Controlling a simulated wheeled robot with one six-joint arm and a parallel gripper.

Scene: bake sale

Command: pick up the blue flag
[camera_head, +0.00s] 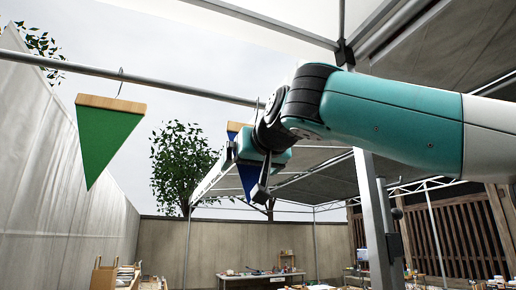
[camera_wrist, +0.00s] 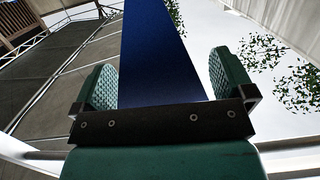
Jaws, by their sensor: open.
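The blue flag (camera_head: 246,181) is a blue triangle with a wooden top bar. It hangs by a hook from the metal rail (camera_head: 180,87), partly hidden behind my gripper (camera_head: 262,186). In the wrist view, the blue flag (camera_wrist: 155,55) runs up through the middle of the picture. My gripper (camera_wrist: 164,78) is open there, with one green pad on each side of the flag. I see gaps between the pads and the cloth near the base, and I cannot tell if the flag lies fully between them in depth.
A green flag (camera_head: 105,138) hangs from the same rail on the left. A metal post (camera_head: 375,220) of the canopy stands right of the blue flag, below my arm. Tables with small items (camera_head: 262,276) stand far back and low. The air between the two flags is free.

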